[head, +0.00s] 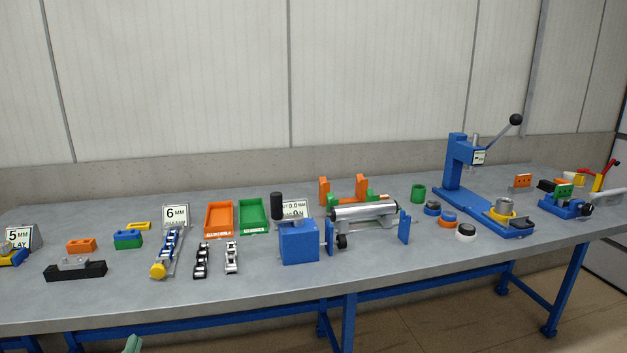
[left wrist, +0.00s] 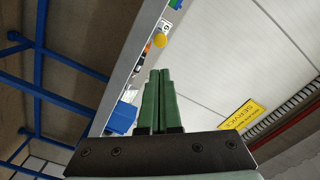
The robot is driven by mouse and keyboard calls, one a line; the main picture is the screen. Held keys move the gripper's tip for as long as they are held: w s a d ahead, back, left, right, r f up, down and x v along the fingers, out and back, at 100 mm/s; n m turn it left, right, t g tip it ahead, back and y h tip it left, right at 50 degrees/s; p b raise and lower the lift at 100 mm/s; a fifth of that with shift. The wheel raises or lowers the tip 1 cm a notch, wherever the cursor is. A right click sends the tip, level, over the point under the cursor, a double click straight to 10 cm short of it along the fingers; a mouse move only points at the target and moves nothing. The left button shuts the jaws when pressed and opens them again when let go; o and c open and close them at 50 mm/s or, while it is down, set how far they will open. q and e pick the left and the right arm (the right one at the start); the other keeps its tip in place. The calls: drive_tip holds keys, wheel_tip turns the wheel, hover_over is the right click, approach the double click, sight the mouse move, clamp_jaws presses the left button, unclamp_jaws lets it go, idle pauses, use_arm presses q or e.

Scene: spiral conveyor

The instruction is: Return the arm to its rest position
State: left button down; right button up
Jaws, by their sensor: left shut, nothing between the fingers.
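My left gripper (left wrist: 158,95) shows in the left wrist view, its two green fingers side by side, shut and empty. It is off the front side of the workbench, and the bench edge runs diagonally to the left of the fingers. In the head view only a green tip of my left gripper (head: 133,343) shows at the bottom edge, below and in front of the workbench (head: 130,300). My right gripper is in neither view.
Blue legs (head: 348,322) stand under the bench. The floor in front is clear.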

use_arm(q)
drive_tip(key=s+d+f+n+g+h+p, duration=0.3)
drive_tip(key=s+d+f+g, duration=0.1)
drive_tip(key=s+d+f, duration=0.4)
drive_tip(key=s+d+f+n+g+h+p, duration=0.2)
drive_tip(key=s+d+f+n+g+h, duration=0.1)
drive_tip(key=s+d+f, duration=0.5)
drive_tip(key=s+f+g, duration=0.1)
drive_tip(key=s+f, duration=0.2)
drive_tip(key=s, duration=0.4)
drive_tip(key=shift+d+f+p, duration=0.2)
drive_tip(key=shift+f+p, duration=0.15)
drive_tip(key=shift+p, duration=0.05)
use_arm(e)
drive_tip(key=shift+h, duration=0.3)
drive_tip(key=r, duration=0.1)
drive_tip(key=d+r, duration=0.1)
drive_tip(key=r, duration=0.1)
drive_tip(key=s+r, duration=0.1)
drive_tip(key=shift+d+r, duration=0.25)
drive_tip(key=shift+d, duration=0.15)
